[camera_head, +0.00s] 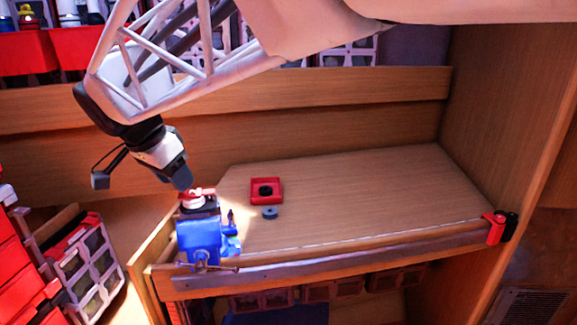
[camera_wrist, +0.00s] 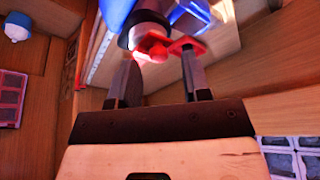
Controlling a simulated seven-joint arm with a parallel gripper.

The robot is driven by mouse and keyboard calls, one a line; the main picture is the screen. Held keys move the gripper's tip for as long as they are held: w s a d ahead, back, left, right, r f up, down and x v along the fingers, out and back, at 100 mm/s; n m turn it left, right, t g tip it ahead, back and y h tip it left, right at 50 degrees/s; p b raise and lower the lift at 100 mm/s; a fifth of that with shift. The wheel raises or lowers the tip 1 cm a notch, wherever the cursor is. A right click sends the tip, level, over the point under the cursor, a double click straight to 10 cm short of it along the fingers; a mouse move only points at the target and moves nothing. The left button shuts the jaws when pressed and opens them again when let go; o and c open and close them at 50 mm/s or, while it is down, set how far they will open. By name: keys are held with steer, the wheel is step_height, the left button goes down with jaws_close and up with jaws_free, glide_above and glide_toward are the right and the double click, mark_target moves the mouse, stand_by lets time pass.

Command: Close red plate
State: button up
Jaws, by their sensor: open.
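A red plate-like part (camera_head: 200,192) sits on top of a blue vise (camera_head: 202,240) at the bench's front left corner. In the wrist view the red part (camera_wrist: 153,47) shows as two red pieces near the fingertips, beside a pale round part. My gripper (camera_head: 186,188) is just above the red part in the head view. In the wrist view my gripper (camera_wrist: 158,72) is open, its two dark fingers apart, with the red pieces at or just beyond the tips. I cannot tell whether the fingers touch it.
A square red tray (camera_head: 257,199) with a dark round piece lies on the bench right of the vise. A small grey ring (camera_head: 270,213) lies in front of it. A red and black clamp (camera_head: 496,226) is at the right edge. The bench's middle is clear.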

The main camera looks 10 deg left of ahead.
steer(key=v, duration=0.6)
steer(key=shift+r, duration=0.3)
steer(key=shift+s, duration=0.1)
steer(key=w+d+f+n+g, duration=0.1)
steer(key=d+f, duration=0.2)
steer(key=d, duration=1.1)
steer(key=d+f+n+g, duration=0.15)
steer(key=d+f, duration=0.25)
steer(key=d, duration=1)
steer(key=s+d+f+n, duration=0.1)
steer(key=s+d+f, duration=0.3)
steer(key=d, duration=0.2)
steer(key=s+d+f+y, duration=0.1)
steer(key=s+d+f, duration=0.3)
steer(key=d, duration=0.3)
steer(key=s+d+f+n+t, duration=0.1)
steer(key=s+d+f, duration=0.3)
steer(key=d, duration=0.3)
steer(key=shift+s+n+y, duration=0.35)
steer(key=shift+s+y, duration=0.05)
steer(key=shift+s, duration=0.4)
steer(key=shift+d, duration=0.1)
